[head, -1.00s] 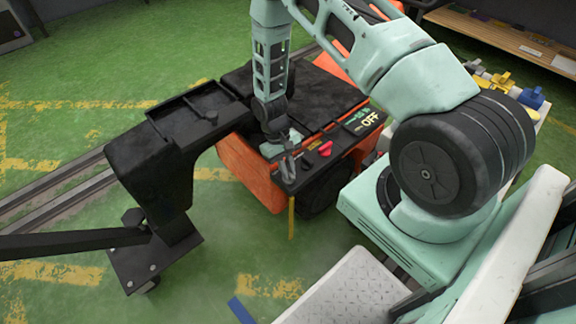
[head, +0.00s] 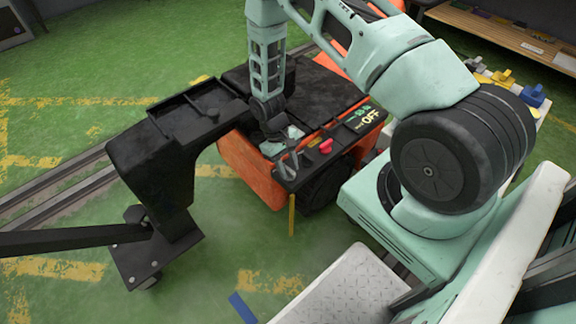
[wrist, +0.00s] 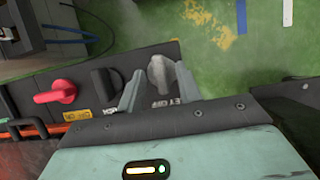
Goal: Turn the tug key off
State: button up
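The tug (head: 248,172) is an orange cart with a black top in the head view. Its black control panel (wrist: 84,62) shows close up in the wrist view. The tug key (wrist: 159,72) is a grey knob near the panel's right end, beside printed letters that partly read "OFF". My gripper (wrist: 160,82) is open, with one finger on each side of the key. Gaps show between the fingers and the key, though depth is hard to judge. In the head view my gripper (head: 287,162) is low at the panel's near corner and hides the key.
A black knob (wrist: 105,82) sits just left of my left finger, and a red knob (wrist: 56,92) further left. A black stand (head: 158,170) is left of the tug. Green floor in front is mostly clear.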

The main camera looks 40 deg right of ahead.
jog(key=p+v, duration=0.2)
jog(key=v, duration=1.5)
jog(key=shift+w+r+p, duration=0.15)
jog(key=shift+p, duration=0.2)
jog(key=shift+a, duration=0.1)
